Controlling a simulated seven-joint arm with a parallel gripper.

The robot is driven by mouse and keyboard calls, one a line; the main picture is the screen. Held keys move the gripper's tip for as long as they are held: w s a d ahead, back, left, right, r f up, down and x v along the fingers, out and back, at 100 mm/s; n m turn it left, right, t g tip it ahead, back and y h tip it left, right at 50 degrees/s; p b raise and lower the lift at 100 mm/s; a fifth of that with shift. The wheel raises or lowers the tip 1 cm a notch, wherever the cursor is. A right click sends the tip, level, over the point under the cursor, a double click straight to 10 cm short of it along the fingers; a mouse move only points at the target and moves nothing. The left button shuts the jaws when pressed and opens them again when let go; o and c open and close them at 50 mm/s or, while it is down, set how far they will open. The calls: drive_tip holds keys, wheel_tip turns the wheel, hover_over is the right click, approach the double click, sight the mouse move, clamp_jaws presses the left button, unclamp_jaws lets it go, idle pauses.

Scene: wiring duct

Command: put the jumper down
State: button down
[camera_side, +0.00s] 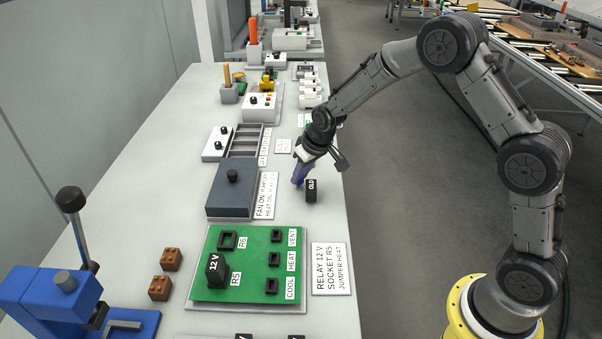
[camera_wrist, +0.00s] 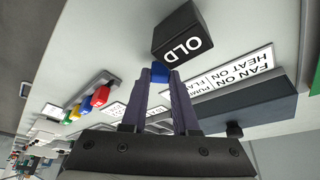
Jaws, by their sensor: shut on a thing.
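My gripper (camera_side: 298,183) is low over the table, left of the black OLD block (camera_side: 311,190). In the wrist view its fingers (camera_wrist: 160,80) are shut on a small blue piece, the jumper (camera_wrist: 160,72), held at the fingertips. The jumper is mostly hidden by the fingers, and I cannot tell whether it touches the table. The OLD block (camera_wrist: 182,32) is right beyond the fingertips in the wrist view. The green board (camera_side: 205,275) has small black VENT (camera_side: 276,236), HEAT (camera_side: 274,259) and COOL (camera_side: 271,286) sockets. A black 12 V relay (camera_side: 216,270) stands at R5.
The relay sign (camera_side: 331,269) lies right of the board. A dark grey box with a knob (camera_side: 232,188) and its label plate (camera_side: 265,195) stand left of my gripper. A blue lever press (camera_side: 60,290) and brown blocks (camera_side: 171,259) are at front left. The table's right edge is close.

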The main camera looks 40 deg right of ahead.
drive_tip(key=c, duration=0.7)
unclamp_jaws()
drive_tip(key=shift+f, duration=0.1)
drive_tip(key=shift+r, duration=0.55)
drive_tip(key=s+f+v, duration=0.1)
drive_tip(key=s+v, duration=0.1)
drive_tip(key=v, duration=0.8)
drive_tip(key=s+f+v, duration=0.1)
drive_tip(key=s+v, duration=0.1)
drive_tip(key=v, duration=0.8)
drive_tip(key=shift+t, duration=0.5)
drive_tip(key=s, duration=0.8)
drive_tip(key=s+r, duration=0.1)
drive_tip(key=s, duration=0.7)
drive_tip(key=s+a+r, duration=0.1)
drive_tip(key=s, duration=0.7)
drive_tip(key=shift+s, duration=0.1)
